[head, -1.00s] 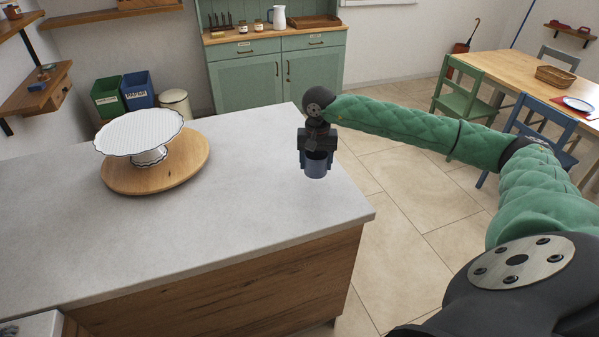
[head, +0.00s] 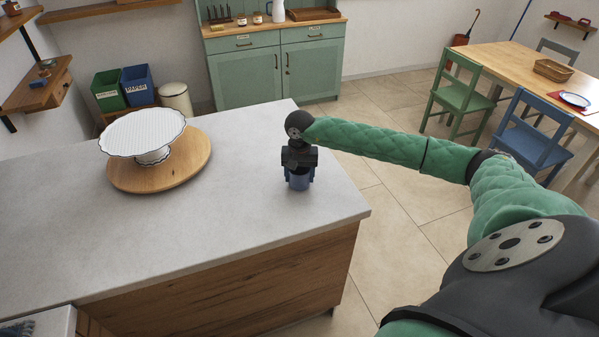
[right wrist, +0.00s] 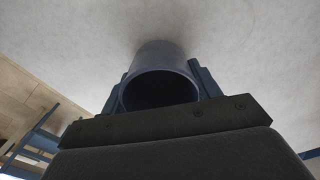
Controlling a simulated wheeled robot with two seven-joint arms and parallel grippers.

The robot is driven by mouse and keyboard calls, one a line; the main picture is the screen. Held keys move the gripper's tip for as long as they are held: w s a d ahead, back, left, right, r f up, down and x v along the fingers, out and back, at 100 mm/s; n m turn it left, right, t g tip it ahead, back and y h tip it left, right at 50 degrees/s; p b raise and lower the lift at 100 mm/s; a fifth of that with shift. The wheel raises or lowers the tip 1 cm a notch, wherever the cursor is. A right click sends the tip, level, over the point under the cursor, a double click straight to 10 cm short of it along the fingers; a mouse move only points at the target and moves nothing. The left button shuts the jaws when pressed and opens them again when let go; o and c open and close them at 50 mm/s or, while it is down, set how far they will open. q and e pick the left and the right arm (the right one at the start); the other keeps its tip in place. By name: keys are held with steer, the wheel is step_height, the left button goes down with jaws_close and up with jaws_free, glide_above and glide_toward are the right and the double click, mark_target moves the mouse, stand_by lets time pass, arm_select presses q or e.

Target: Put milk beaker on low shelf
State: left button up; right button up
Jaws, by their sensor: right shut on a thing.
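The beaker (head: 299,183) is a small dark blue-grey cup, upright, at the right part of the grey counter (head: 240,200). My right gripper (head: 299,174) is shut on it from above, one finger on each side. In the right wrist view the beaker (right wrist: 158,85) shows its open rim and dark inside between the two fingers (right wrist: 160,88). I cannot tell whether its base touches the counter. My left gripper is not in view. Wooden wall shelves (head: 38,88) are at the far left; which one is the low shelf is unclear.
A white fluted cake stand (head: 143,133) stands on a round wooden board (head: 185,168) on the counter. A green cabinet (head: 280,72) is at the back. Chairs (head: 535,135) and a wooden table (head: 520,65) stand at the right. The counter's middle is clear.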

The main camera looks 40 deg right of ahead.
steer(key=shift+f, duration=0.15)
steer(key=o, duration=1.1)
